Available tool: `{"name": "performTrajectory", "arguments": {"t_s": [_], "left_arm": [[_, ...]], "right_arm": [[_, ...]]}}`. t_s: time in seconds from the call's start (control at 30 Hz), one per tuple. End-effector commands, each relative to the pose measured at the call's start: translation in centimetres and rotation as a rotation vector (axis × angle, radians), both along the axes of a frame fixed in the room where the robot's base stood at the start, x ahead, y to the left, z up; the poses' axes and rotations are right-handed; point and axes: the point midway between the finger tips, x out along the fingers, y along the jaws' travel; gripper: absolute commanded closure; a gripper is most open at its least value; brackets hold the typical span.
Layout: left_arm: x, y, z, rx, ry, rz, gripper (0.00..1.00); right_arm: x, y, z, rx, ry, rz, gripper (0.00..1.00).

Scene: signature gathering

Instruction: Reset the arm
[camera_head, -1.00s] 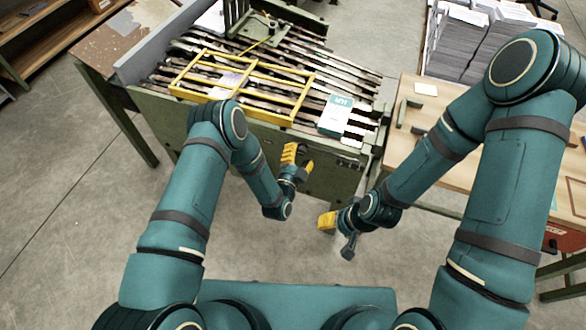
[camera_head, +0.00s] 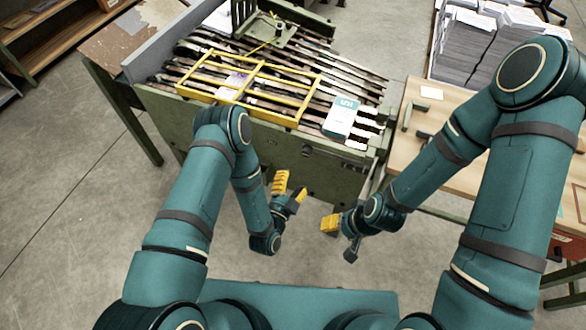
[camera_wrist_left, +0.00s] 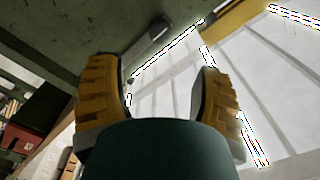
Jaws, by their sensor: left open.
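My left gripper (camera_head: 290,190) has yellow finger pads and hangs in front of the green machine's front panel, below its top edge. Its two fingers stand apart with nothing between them. In the left wrist view the fingers of the left gripper (camera_wrist_left: 158,105) show wide apart, with a dark rounded part of mine in front. My right gripper (camera_head: 331,224) is to the right of it, lower in front of the machine, with yellow pads seen from the side. I cannot tell whether its fingers are apart. Both grippers are clear of the machine.
The green machine (camera_head: 325,175) has a slatted bed bearing a yellow frame (camera_head: 258,85) and a white and teal box (camera_head: 341,117). A wooden table (camera_head: 415,93) stands at right, with paper stacks (camera_head: 470,45) behind. The floor (camera_head: 70,215) at left is clear.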

Motion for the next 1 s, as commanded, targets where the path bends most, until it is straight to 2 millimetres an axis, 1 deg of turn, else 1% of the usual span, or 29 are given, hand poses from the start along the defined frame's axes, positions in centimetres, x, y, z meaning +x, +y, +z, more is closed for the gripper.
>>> {"name": "performTrajectory", "arguments": {"t_s": [0.23, 0.33, 0.47, 0.57, 0.67, 0.77, 0.87, 1.0], "left_arm": [[0.1, 0.0, 0.0, -0.001, 0.002, 0.0, 0.34], [0.3, 0.2, 0.0, -0.02, 0.044, 0.003, 0.34], [0.9, 1.0, -0.4, -0.1, 0.217, 0.017, 0.34], [0.7, 2.0, -0.8, -0.205, 0.423, 0.055, 0.34], [-0.3, 3.1, -1.1, -0.323, 0.644, 0.116, 0.34], [-2.1, 4.1, -1.0, -0.446, 0.859, 0.198, 0.34], [-4.7, 4.9, -0.6, -0.569, 1.069, 0.304, 0.34], [-8.9, 5.8, 0.6, -0.722, 1.331, 0.471, 0.34]], "right_arm": [[0.0, 0.0, 0.0, 0.0, 0.0, 0.0, 0.43], [0.0, 0.0, 0.0, 0.0, 0.0, 0.0, 0.43], [0.0, 0.0, 0.0, 0.0, 0.0, 0.0, 0.43], [0.0, 0.0, 0.0, 0.0, 0.0, 0.0, 0.43], [0.0, 0.0, 0.0, 0.0, 0.0, 0.0, 0.43], [0.0, 0.0, 0.0, 0.0, 0.0, 0.0, 0.43], [0.0, 0.0, 0.0, 0.0, 0.0, 0.0, 0.43], [0.0, 0.0, 0.0, 0.0, 0.0, 0.0, 0.43]]}}
